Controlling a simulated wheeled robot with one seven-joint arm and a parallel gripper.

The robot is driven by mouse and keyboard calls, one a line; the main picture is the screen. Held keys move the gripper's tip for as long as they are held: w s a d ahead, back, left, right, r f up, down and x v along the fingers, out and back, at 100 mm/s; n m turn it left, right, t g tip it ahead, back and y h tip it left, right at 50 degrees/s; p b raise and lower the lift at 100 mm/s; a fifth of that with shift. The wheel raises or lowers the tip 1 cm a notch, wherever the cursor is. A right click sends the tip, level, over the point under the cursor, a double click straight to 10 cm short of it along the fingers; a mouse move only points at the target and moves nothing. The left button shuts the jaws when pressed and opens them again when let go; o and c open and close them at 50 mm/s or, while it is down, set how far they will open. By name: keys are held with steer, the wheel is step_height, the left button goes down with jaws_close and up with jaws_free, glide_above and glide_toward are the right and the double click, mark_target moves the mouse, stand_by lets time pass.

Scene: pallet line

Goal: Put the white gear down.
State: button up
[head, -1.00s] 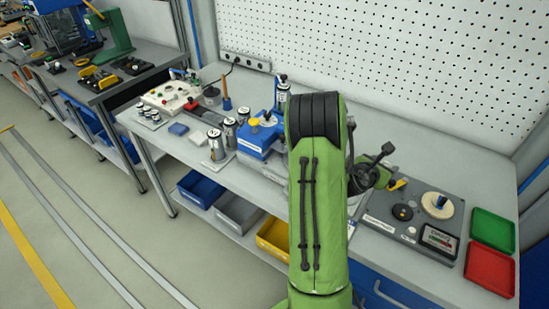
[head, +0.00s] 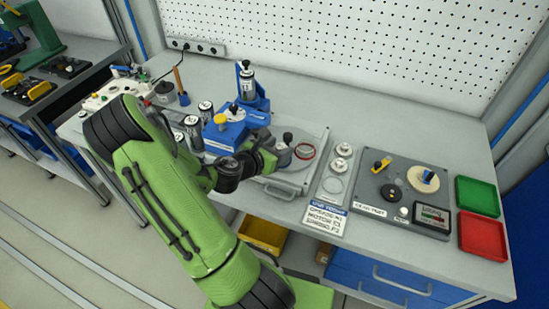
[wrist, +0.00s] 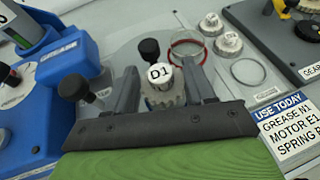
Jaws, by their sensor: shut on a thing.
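In the wrist view the white gear (wrist: 161,92), topped by a white cap marked D1, sits between the two fingers of my gripper (wrist: 163,96). My gripper is shut on it. A black knob (wrist: 150,49) stands just behind it. Below is a clear-grey plate with a handle (head: 279,190), with a red ring (wrist: 187,55) to the right of the gear. I cannot tell whether the gear touches the plate. In the head view my gripper (head: 279,157) is over this plate, and the gear is mostly hidden there.
The blue grease station (head: 226,132) stands close on the left. Right of the plate is a grey strip with small white parts (head: 343,150) and a USE TODAY card (head: 325,221). Further right are the gear test unit (head: 376,190), a green tray (head: 478,196) and a red tray (head: 482,236).

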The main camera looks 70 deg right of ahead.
step_height(320, 180, down, 3)
steer(key=shift+b, duration=0.5)
steer(key=shift+r, duration=0.15)
steer(key=o, duration=1)
